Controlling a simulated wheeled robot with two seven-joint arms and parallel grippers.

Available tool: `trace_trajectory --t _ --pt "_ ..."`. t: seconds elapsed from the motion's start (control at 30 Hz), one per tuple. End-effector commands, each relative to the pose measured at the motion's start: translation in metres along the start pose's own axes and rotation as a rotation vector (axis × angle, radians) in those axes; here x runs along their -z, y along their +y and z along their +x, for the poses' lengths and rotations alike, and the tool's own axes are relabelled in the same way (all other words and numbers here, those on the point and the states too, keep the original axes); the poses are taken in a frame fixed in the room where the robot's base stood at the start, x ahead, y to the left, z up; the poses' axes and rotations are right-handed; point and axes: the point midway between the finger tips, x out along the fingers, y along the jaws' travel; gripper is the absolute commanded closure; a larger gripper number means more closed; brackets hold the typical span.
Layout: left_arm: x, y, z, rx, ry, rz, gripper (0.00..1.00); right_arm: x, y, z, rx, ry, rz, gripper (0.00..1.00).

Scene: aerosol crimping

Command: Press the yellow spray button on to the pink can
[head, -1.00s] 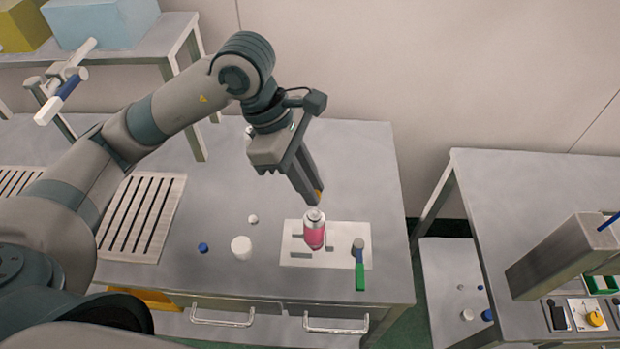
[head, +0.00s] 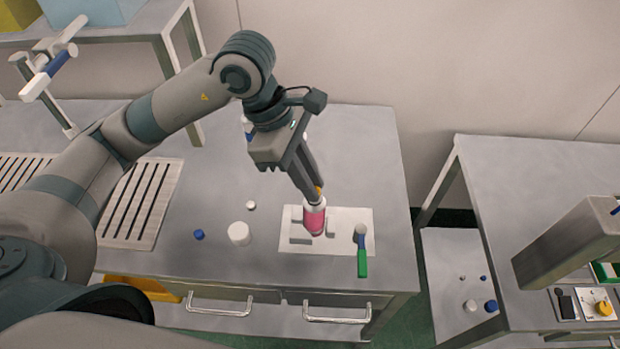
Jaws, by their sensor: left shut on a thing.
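The pink can (head: 314,218) stands upright on a pale plate (head: 345,243) on the grey table, between low grey blocks. Its silvery white top sits just below my left gripper (head: 316,190). The left gripper comes down from above and is shut on the small yellow spray button (head: 319,190), of which only a sliver shows between the fingertips. The button is at the can's top; whether it touches the can's stem I cannot tell. My right gripper is not in view.
A white cylinder (head: 238,233), a blue cap (head: 199,234) and a small white cap (head: 251,205) stand to the left. A slotted rack (head: 140,205) is further left. Another table (head: 530,180) stands at right.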

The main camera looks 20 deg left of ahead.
Motion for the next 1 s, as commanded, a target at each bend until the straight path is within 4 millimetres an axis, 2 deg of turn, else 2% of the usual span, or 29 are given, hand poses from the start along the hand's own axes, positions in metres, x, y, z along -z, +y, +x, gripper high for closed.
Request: trace_trajectory --t 1.0 --pt "0.0001 -0.0002 0.0001 0.0 0.0 0.0 1.0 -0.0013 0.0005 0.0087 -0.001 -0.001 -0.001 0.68"
